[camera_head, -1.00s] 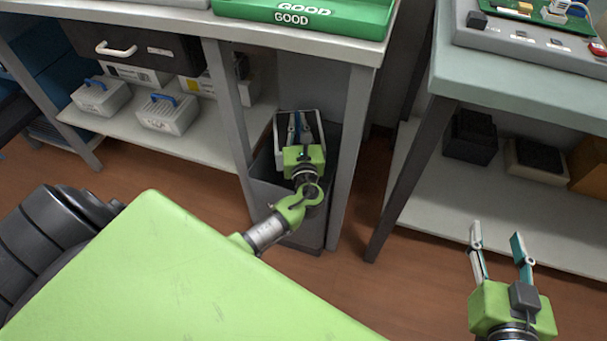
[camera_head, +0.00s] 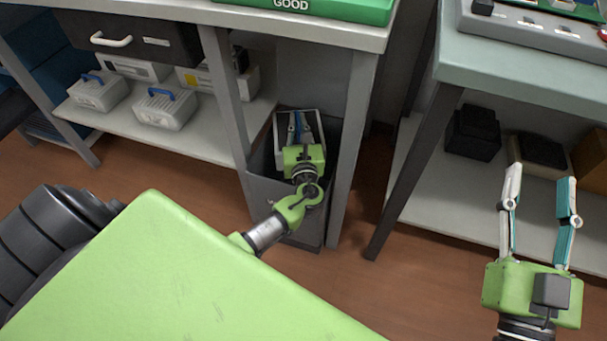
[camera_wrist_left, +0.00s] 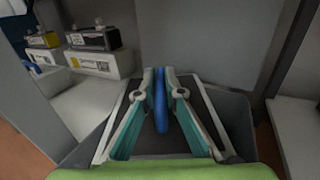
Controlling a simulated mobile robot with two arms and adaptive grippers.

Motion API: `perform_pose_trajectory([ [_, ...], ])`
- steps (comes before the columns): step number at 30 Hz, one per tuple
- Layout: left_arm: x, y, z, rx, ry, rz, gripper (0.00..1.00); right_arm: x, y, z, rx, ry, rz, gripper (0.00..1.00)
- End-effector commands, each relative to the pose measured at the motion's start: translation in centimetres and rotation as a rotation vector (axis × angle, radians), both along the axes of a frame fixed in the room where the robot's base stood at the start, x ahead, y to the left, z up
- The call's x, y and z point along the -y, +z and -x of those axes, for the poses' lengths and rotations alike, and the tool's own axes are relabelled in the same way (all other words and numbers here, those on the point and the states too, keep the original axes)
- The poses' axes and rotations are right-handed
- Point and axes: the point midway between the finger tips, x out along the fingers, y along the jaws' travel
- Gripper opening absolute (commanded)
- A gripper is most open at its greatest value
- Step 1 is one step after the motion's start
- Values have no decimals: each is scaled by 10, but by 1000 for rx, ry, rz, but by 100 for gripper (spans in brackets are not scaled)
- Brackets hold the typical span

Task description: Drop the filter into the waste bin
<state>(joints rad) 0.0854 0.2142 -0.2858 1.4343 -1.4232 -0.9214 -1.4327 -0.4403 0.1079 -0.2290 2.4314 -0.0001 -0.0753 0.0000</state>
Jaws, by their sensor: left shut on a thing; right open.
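The filter (camera_head: 281,132) is a box with a pale frame, a dark top and a blue handle. It also shows in the left wrist view, where the handle (camera_wrist_left: 161,108) stands between the fingers. My left gripper (camera_head: 299,116) is shut on that handle. The filter is over or within the mouth of the dark grey waste bin (camera_head: 268,192), under the workbench; its depth in the bin is hard to tell. A bin wall (camera_wrist_left: 238,112) shows right of the filter in the left wrist view. My right gripper (camera_head: 540,175) is open and empty at the right.
The bin stands between bench legs (camera_head: 352,150). Pale boxes with blue handles (camera_head: 163,108) sit on the low shelf at left. A green tray (camera_head: 300,8) lies on the benchtop. Black boxes (camera_head: 473,132) sit under the right table (camera_head: 520,85).

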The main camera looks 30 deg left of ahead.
Motion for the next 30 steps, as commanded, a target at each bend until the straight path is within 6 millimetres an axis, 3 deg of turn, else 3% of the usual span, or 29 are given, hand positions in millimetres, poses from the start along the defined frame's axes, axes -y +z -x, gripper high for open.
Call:
perform_pose_trajectory([
  [9, 0, 1, 0, 3, 0, -1, 0, 0, 2, 1, 8, 0, -3, 44],
  [10, 0, 1, 0, 3, 0, -1, 14, 0, 2, 1, 8, 0, -3, 44],
  [12, 0, 1, 0, 3, 0, -1, 29, 0, 2, 1, 9, 0, -2, 44],
  [23, 1, -1, 2, -2, -1, 0, 29, 0, 2, 1, 8, 1, -3, 44],
  [30, 23, -2, 29, -3, -2, 1, 29, 0, 2, 1, 8, 1, -3, 44],
])
